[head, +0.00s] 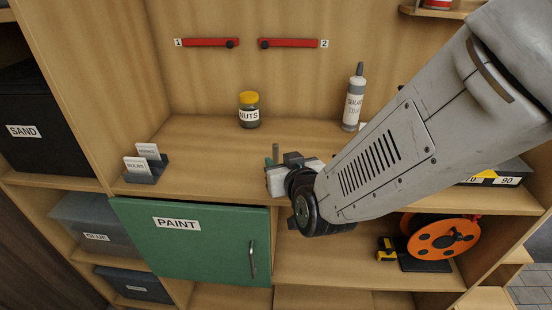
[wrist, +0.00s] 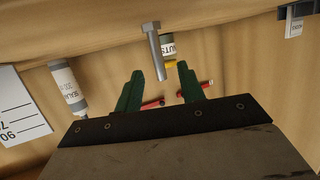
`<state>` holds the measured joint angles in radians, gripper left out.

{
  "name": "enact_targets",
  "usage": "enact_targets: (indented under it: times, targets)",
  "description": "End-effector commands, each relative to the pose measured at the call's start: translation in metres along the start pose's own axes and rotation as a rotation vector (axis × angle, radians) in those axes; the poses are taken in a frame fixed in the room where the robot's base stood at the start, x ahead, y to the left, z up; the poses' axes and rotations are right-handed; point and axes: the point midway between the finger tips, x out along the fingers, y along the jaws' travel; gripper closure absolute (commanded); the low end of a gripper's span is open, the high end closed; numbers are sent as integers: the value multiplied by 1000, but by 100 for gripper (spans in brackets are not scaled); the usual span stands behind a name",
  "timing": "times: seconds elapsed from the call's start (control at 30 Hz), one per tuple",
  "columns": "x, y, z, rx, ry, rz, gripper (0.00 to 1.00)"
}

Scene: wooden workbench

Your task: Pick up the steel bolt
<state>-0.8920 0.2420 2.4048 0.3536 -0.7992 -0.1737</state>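The steel bolt (wrist: 157,55) stands upright on its hex head on the bench, shank up; the wrist view shows it upside down. In the head view its grey shank (head: 276,151) shows just beyond my gripper, its lower part hidden. My gripper (wrist: 159,68) is open, with one green finger on each side of the bolt's shank end in the picture. A clear gap shows between the bolt and each finger. In the head view my gripper (head: 271,164) is low over the bench, near its front edge, partly hidden by my wrist.
A nuts jar (head: 249,112) stands behind the bolt to the left, and a sealant tube (head: 353,102) behind to the right. A card holder (head: 147,168) is at the left. The green paint door (head: 190,236) is below the bench.

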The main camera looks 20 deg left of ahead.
Motion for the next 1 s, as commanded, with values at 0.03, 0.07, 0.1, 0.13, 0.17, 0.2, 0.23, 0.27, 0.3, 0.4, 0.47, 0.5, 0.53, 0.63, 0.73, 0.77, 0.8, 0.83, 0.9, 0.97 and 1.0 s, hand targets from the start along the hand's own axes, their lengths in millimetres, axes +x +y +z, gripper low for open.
enact_targets:
  times: [0.03,0.07,0.1,0.13,0.17,0.2,0.23,0.27,0.3,0.4,0.47,0.5,0.53,0.63,0.73,0.77,0.8,0.83,0.9,0.97,1.0]
  targets:
    - [6,1,0,0,-1,1,61]
    - [10,1,-1,0,0,1,61]
    - [14,1,-2,0,0,1,61]
    - [18,2,-4,1,0,2,61]
    - [23,2,-5,1,0,2,61]
    - [30,3,-6,1,-1,2,61]
    - [34,3,-8,1,-1,2,61]
    - [39,3,-8,1,-1,2,61]
    - [44,2,-8,1,-2,2,61]
    - [53,2,-8,0,-1,1,61]
    - [56,3,-8,0,-1,1,61]
    - [56,3,-8,1,-1,1,61]
    - [56,3,-8,1,-1,1,61]
    - [56,2,-8,1,-1,1,61]
    - [56,2,-8,1,-1,1,78]
    - [56,2,-8,1,-1,1,86]
    - [56,2,-8,1,-1,1,97]
    - [56,2,-8,1,-1,1,100]
    - [56,2,-8,1,-1,1,100]
    - [56,2,-9,1,-1,1,100]
    - [56,2,-9,1,-1,0,100]
